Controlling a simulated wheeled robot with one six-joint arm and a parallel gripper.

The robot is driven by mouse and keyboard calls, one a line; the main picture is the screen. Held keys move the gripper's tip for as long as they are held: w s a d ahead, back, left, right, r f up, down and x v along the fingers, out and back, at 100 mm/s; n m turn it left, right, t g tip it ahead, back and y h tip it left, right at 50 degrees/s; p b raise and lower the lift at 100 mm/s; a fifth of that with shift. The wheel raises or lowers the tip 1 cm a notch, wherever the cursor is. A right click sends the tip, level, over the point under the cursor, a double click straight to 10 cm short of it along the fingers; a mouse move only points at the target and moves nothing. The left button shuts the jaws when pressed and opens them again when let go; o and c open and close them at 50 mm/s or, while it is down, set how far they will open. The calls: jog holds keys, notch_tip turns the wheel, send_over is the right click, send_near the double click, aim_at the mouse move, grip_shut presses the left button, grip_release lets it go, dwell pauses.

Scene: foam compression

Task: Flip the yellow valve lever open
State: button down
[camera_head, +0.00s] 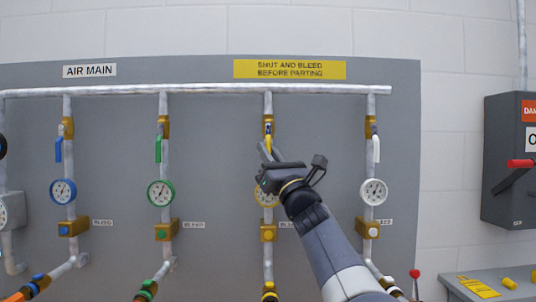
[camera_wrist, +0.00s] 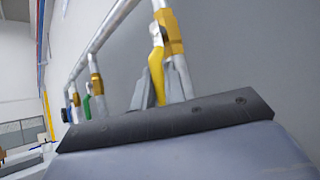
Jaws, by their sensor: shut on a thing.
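The yellow valve lever (camera_head: 268,143) is on the third drop pipe from the left, below its brass valve body (camera_head: 268,124). In the wrist view the lever (camera_wrist: 157,75) hangs down beside the pipe, its lower end between my gripper's fingers. My gripper (camera_head: 266,152) reaches up from the lower right and is shut on the lever. In the wrist view the fingers (camera_wrist: 148,88) stand on either side of it. My gripper and arm partly cover the yellow gauge (camera_head: 262,199) and the pipe below the lever.
Blue (camera_head: 58,150), green (camera_head: 158,149) and white (camera_head: 376,149) levers hang on neighbouring pipes. A white gauge (camera_head: 374,192) is right of my arm. A header pipe (camera_head: 200,89) runs above. A dark switch box (camera_head: 510,160) is on the right wall, over a small table (camera_head: 470,285).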

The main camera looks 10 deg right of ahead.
jog(key=c, duration=1.5)
grip_release()
jog(key=shift+o, duration=0.2)
jog(key=b+v, duration=0.2)
jog(key=v, duration=0.9)
jog(key=shift+b, duration=0.3)
jog(key=shift+r, duration=0.15)
jog(key=p+x, duration=0.2)
jog(key=x, duration=0.9)
jog(key=shift+p, duration=0.35)
jog(key=shift+a, duration=0.1)
jog(key=shift+d, duration=0.2)
jog(key=shift+f, duration=0.2)
